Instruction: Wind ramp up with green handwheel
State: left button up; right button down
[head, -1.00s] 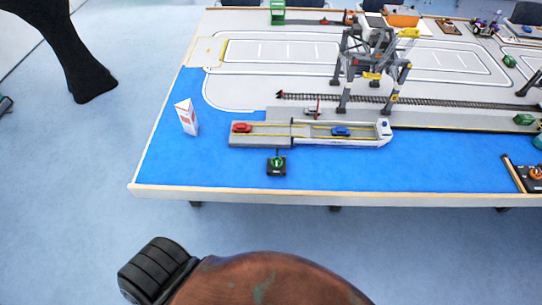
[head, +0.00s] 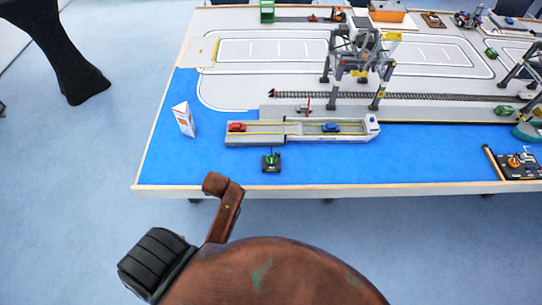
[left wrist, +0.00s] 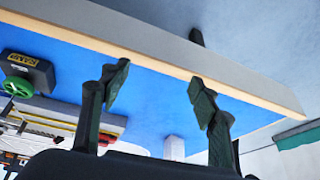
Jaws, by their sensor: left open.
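The green handwheel (head: 271,158) sits on a small black box near the table's front edge, in front of the ferry model. It also shows in the left wrist view (left wrist: 18,86), at the left edge beside a yellow label. The grey ramp deck (head: 262,131) carries a red car (head: 237,127) and adjoins the white ferry (head: 350,134), which bears a blue car (head: 331,127). I cannot tell the ramp's tilt. My left gripper (left wrist: 160,88) is open and empty, with its fingers apart from the handwheel. My right gripper is out of view.
The blue table top (head: 400,170) has a pale wooden front edge. A white carton (head: 184,119) stands left of the ramp. A grey gantry crane (head: 357,62) stands behind the ferry. Another control box with an orange wheel (head: 514,161) is at the right. Blue surface around the handwheel is clear.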

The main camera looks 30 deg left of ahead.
pick_arm(q)
jog(key=w+a+r+n, duration=0.3)
jog(key=w+a+n, duration=0.2)
jog(key=a+n, duration=0.15)
notch_tip(320, 180, up, 2)
jog(key=r+n+g+h, duration=0.1)
jog(key=n+g+h, duration=0.25)
jog(key=n, duration=1.25)
send_over(271, 159)
jog(key=shift+a+f, duration=0.25)
jog(key=shift+a, duration=0.05)
jog(key=shift+w+d+n, duration=0.15)
jog(key=shift+d+n, duration=0.1)
jog(key=shift+d, duration=0.05)
jog(key=shift+f, duration=0.45)
notch_tip(271, 159, down, 7)
jog(key=shift+r, duration=0.15)
jog(key=shift+c, duration=0.2)
jog(key=c, duration=1.1)
